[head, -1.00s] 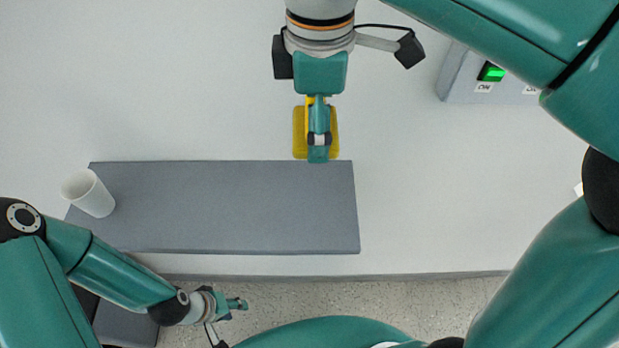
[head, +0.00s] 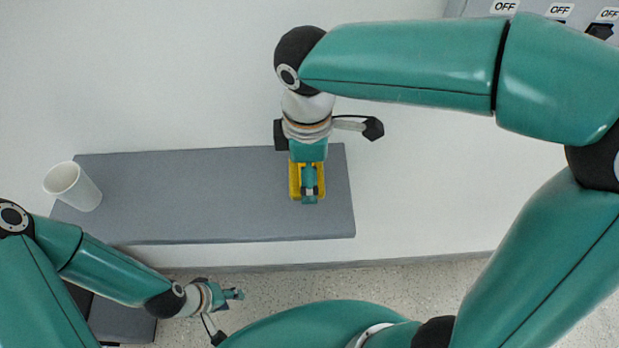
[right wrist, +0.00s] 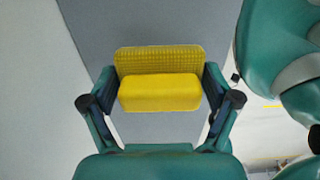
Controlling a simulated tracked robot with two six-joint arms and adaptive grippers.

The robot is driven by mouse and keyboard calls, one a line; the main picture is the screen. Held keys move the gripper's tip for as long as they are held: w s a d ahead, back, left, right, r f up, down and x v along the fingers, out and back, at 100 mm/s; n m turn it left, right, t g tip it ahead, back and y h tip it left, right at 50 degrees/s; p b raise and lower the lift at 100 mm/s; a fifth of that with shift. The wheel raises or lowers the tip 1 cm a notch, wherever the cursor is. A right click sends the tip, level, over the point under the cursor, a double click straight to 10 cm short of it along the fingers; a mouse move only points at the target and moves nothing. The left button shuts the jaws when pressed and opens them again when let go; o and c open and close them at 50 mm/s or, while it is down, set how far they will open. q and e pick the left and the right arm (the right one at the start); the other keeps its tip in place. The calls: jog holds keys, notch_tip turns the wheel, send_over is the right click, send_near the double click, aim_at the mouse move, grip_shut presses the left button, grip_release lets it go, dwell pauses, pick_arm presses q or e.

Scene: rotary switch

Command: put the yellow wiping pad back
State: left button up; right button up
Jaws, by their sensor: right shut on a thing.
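The yellow wiping pad (head: 294,182) is in my right gripper (head: 309,190), over the right end of the grey shelf (head: 200,200) in the head view. In the right wrist view the pad (right wrist: 160,62) sits between both fingers, and my right gripper (right wrist: 160,95) is shut on its block-shaped grip. I cannot tell whether the pad touches the shelf. My left gripper (head: 233,294) is low at the left, in front of the shelf and away from the pad. It is too small to tell whether it is open.
A white cup (head: 74,187) stands at the left end of the shelf. A grey switch panel with OFF labels (head: 560,11) is on the wall at the top right. The shelf between cup and pad is clear.

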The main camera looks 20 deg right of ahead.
jog(key=shift+f, duration=1.7)
jog(key=shift+s+f, duration=0.1)
jog(key=o, duration=0.9)
jog(key=shift+c, duration=0.2)
notch_tip(320, 180, up, 12)
jog(key=shift+r+p, duration=0.15)
jog(key=shift+p, duration=0.2)
